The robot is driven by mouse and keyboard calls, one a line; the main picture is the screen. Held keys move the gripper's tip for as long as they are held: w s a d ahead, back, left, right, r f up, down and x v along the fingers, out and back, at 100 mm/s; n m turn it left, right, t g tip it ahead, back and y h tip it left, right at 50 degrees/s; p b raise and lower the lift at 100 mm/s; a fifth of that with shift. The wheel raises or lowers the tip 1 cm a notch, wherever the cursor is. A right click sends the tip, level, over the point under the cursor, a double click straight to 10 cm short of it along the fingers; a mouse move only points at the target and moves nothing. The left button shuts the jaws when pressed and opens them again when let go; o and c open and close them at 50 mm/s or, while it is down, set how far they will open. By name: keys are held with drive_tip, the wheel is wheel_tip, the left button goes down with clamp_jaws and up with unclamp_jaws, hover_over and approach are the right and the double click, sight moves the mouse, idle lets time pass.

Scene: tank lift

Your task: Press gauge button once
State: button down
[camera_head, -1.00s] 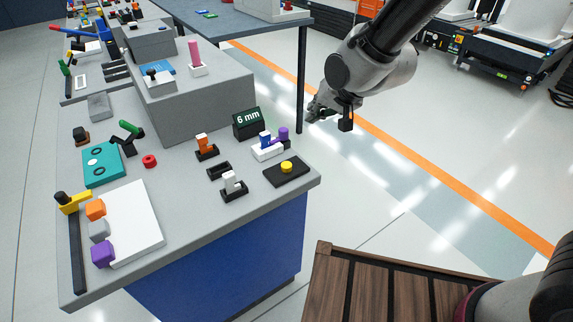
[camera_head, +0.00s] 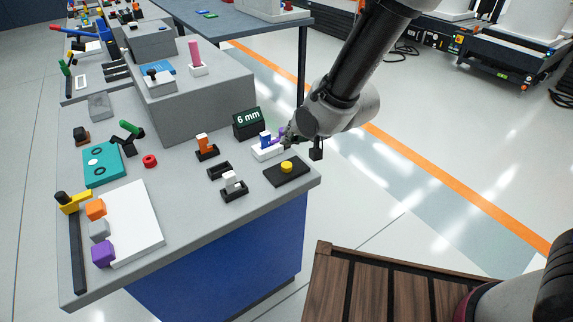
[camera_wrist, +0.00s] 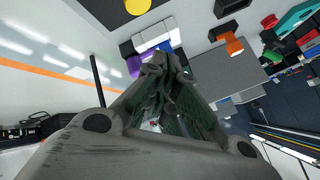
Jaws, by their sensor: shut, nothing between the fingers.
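A yellow round button (camera_head: 286,167) stands on a black plate (camera_head: 300,176) at the near right corner of the grey bench. Part of the button also shows at the top edge of the wrist view (camera_wrist: 137,5). A black gauge display (camera_head: 248,123) reading "6 mm" stands behind it, upright and tilted back. My gripper (camera_head: 288,138) is shut and empty, at the bench's right edge, behind the button and apart from it. In the wrist view its closed fingertips (camera_wrist: 165,65) are beside a purple piece.
A white block (camera_head: 267,153) with blue and purple pieces (camera_wrist: 133,66) stands just left of my gripper. A white-topped black holder (camera_head: 233,185) and an orange-topped one (camera_head: 205,147) stand further left. Open floor lies right of the bench.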

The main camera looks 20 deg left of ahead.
sight(289, 163)
drive_tip(key=shift+f, duration=2.7)
drive_tip(key=shift+f, duration=0.1)
drive_tip(key=shift+f, duration=0.3)
drive_tip(key=shift+f, duration=0.45)
drive_tip(key=shift+r, duration=0.85)
drive_tip(key=shift+r, duration=0.1)
drive_tip(key=shift+r, duration=2.45)
